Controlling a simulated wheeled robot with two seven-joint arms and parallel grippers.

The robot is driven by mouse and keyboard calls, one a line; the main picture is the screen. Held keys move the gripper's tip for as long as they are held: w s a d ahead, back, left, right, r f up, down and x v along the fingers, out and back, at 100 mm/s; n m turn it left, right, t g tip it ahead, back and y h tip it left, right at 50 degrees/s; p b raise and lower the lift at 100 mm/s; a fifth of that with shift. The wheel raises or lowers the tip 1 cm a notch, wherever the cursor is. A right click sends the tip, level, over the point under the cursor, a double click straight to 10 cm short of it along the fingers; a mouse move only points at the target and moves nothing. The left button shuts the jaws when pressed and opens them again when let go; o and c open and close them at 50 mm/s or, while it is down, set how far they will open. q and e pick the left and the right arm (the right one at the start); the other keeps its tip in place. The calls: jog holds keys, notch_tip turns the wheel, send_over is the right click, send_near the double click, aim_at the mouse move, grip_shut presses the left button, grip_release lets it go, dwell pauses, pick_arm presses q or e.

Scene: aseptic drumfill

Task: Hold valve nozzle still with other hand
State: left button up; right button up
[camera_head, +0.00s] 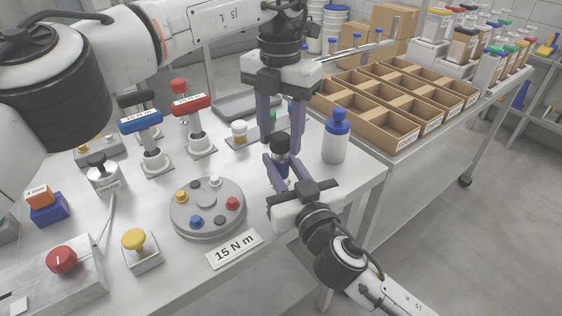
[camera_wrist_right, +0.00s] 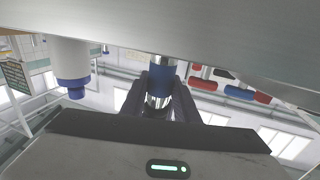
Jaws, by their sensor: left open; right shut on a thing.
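The valve nozzle has a dark top (camera_head: 280,143) and stands near the right edge of the white table. In the right wrist view it is a cylinder with a blue band (camera_wrist_right: 162,70) and a shiny metal part. My right gripper (camera_head: 281,168) comes in from the front right and is shut on the nozzle; its fingers also show in the wrist view (camera_wrist_right: 160,98). My left gripper (camera_head: 282,149) points down from above. It is open, its fingers on either side of the dark top; whether they touch it I cannot tell. The fingers partly hide the nozzle's lower part.
A white bottle with a blue cap (camera_head: 336,138) stands close right of the grippers. A round grey disc with coloured knobs (camera_head: 207,207) and a "15 N m" sign (camera_head: 235,249) are to the left. Blue-handled (camera_head: 141,120) and red-handled (camera_head: 191,105) tools stand behind. Cardboard bins (camera_head: 390,137) are at right.

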jog(key=shift+s+f, duration=0.1)
jog(key=shift+f, duration=0.45)
pick_arm(q)
jog(key=c, duration=1)
jog(key=shift+r, duration=2.9)
pick_arm(e)
jog(key=o, duration=1)
pick_arm(q)
jog(key=shift+f, duration=0.1)
pick_arm(e)
jog(key=shift+o, duration=1.2)
jog(key=shift+r, duration=0.3)
